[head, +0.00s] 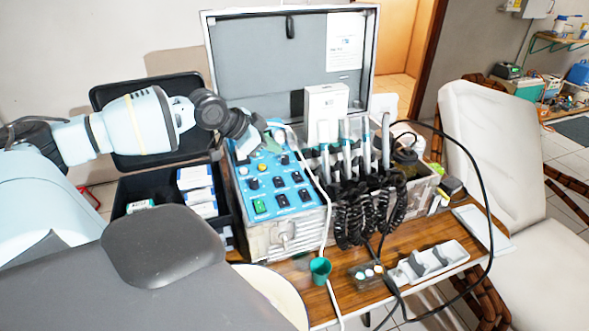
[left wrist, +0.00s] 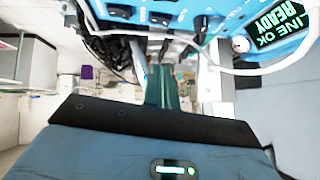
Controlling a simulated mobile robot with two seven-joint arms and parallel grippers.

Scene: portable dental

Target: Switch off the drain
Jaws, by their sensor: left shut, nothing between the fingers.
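The dental unit's blue control panel (head: 270,222) lies in an open metal case. In the left wrist view, the panel's edge (left wrist: 228,10) shows at the top with black switches and a green display (left wrist: 283,25) reading LINE OK READY. My right gripper is not in view.
Coiled black hoses and upright handpieces (head: 365,150) stand right of the panel. The raised case lid (head: 255,50) stands behind. A black box (head: 135,190) stands left.

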